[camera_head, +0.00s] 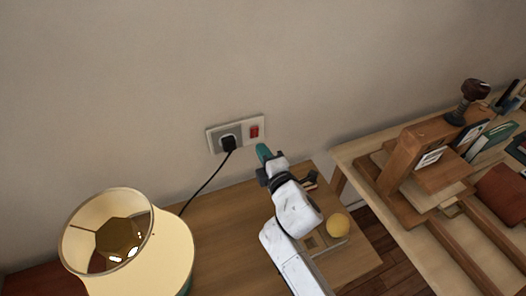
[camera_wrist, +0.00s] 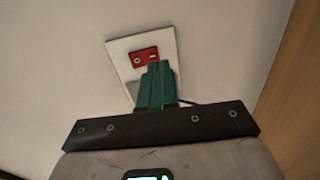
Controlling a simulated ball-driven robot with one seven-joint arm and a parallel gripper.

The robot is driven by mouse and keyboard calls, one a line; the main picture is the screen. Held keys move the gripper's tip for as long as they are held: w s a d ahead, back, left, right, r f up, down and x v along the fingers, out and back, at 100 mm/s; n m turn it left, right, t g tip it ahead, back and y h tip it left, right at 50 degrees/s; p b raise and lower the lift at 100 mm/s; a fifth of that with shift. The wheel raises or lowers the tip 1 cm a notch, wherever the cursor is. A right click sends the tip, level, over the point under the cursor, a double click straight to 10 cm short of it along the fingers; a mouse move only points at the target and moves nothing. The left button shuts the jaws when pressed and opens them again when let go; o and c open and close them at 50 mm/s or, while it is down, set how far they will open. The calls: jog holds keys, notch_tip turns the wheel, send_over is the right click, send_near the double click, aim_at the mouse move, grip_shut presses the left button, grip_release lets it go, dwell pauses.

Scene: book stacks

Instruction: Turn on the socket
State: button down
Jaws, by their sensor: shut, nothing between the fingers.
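The socket (camera_head: 213,141) is a pale plate on the wall, with a black plug (camera_head: 229,143) in its left part and a red switch (camera_head: 254,131) on its right. In the wrist view the socket plate (camera_wrist: 118,48) and red switch (camera_wrist: 146,55) lie just beyond my fingertips. My gripper (camera_head: 263,150) has green fingers, shut and empty, just below and right of the switch in the head view. The fingers (camera_wrist: 158,68) cover the lower right of the switch in the wrist view. I cannot tell whether they touch it.
A black cord runs from the plug toward a cream lamp (camera_head: 170,250) at lower left. A yellow ball (camera_head: 338,224) sits on the wooden table (camera_head: 222,225) beside my arm. A second table at right holds wooden stands and books (camera_head: 493,142).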

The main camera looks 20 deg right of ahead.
jog(key=s+f+b, duration=0.1)
jog(key=s, duration=0.9)
jog(key=shift+s+f+b, duration=0.2)
jog(key=shift+s+b, duration=0.1)
jog(key=shift+b, duration=0.05)
